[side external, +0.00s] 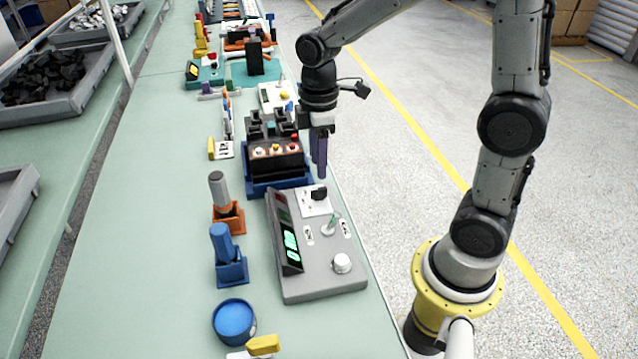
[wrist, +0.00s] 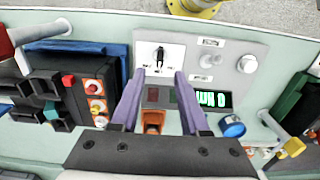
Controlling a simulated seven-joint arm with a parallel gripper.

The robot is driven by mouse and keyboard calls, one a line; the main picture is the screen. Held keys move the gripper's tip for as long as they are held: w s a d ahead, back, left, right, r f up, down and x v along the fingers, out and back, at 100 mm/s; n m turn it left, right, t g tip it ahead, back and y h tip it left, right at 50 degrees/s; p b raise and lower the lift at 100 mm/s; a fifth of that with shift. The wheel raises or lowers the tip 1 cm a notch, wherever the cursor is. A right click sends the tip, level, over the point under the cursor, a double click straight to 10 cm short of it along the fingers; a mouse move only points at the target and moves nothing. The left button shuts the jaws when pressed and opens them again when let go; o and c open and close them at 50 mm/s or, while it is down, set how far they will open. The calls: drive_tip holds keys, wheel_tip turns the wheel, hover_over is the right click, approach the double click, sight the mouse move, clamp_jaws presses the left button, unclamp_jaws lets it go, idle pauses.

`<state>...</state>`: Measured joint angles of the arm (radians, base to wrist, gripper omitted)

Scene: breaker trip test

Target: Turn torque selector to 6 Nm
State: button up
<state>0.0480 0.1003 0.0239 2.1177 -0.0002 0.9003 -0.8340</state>
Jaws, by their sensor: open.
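A grey test console (side external: 318,275) stands on the green bench. At its far end a black pointer knob (side external: 319,193) sits on a white plate with marks; I take it as the torque selector. In the wrist view the knob (wrist: 159,57) lies ahead, roughly centred between my fingers, its long axis nearly along the picture's vertical. My gripper (side external: 319,172) points down just above the knob, its purple fingers apart and empty. No contact shows. A green-lit display (side external: 291,245) on the console appears to read 0 Nm, upside down in the wrist view (wrist: 210,101).
A blue-based box with buttons (side external: 277,160) stands close behind. Orange (side external: 228,215) and blue (side external: 232,270) holders with handles stand left, near a blue round container (side external: 234,322).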

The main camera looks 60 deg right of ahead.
sight(319, 189)
wheel_tip(319, 189, down, 7)
drive_tip(key=shift+r, duration=0.1)
idle(0.3)
clamp_jaws()
